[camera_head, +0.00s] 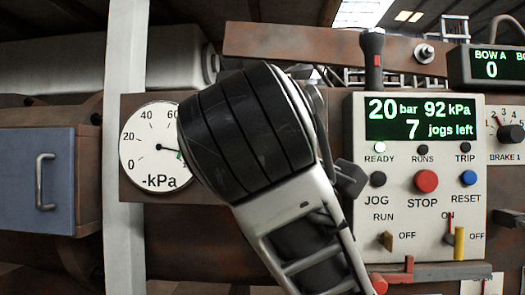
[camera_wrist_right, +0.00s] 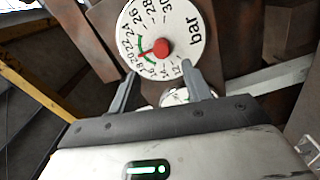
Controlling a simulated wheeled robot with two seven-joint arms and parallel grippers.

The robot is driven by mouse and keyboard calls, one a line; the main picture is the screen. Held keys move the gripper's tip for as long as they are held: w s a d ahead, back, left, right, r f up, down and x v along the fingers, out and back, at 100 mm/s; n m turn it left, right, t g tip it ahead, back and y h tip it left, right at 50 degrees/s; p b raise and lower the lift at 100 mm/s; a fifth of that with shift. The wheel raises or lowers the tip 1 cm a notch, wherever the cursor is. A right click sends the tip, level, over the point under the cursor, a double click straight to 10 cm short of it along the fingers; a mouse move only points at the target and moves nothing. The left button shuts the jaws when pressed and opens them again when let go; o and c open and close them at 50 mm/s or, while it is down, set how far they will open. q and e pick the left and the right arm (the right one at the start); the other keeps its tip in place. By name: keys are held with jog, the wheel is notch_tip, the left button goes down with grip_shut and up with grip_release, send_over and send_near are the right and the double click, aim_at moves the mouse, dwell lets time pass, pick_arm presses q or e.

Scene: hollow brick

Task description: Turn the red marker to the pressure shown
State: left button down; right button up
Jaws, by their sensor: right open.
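The white bar dial (camera_wrist_right: 190,14) shows in the right wrist view, with numbers up to 30 and green arcs. At its centre is a round red knob (camera_wrist_right: 162,48); the red marker (camera_wrist_right: 145,53) points left, near the 18 to 20 figures. My right gripper (camera_wrist_right: 160,69) is open, its fingers on either side below the knob and apart from it. In the head view my arm hides the bar dial and the right gripper. The green display (camera_head: 420,118) reads 20 bar, 92 kPa, 7 jogs left. My left gripper is out of view.
A white -kPa dial (camera_head: 148,135) is partly covered by my arm. The control panel (camera_head: 360,240) has a lit READY lamp, JOG, STOP and RESET buttons and switches. A lever (camera_head: 373,65) stands above it. A blue drawer (camera_head: 30,190) is at the left.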

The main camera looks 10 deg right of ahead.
pick_arm(q)
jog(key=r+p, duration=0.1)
jog(key=p, duration=0.1)
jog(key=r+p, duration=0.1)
jog(key=p, duration=0.2)
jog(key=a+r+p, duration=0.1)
jog(key=p, duration=0.1)
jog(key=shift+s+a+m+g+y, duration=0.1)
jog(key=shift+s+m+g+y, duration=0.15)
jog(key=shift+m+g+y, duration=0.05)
pick_arm(e)
jog(key=v, duration=0.6)
jog(key=shift+s, duration=0.4)
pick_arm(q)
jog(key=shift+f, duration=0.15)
pick_arm(e)
jog(key=shift+f, duration=0.1)
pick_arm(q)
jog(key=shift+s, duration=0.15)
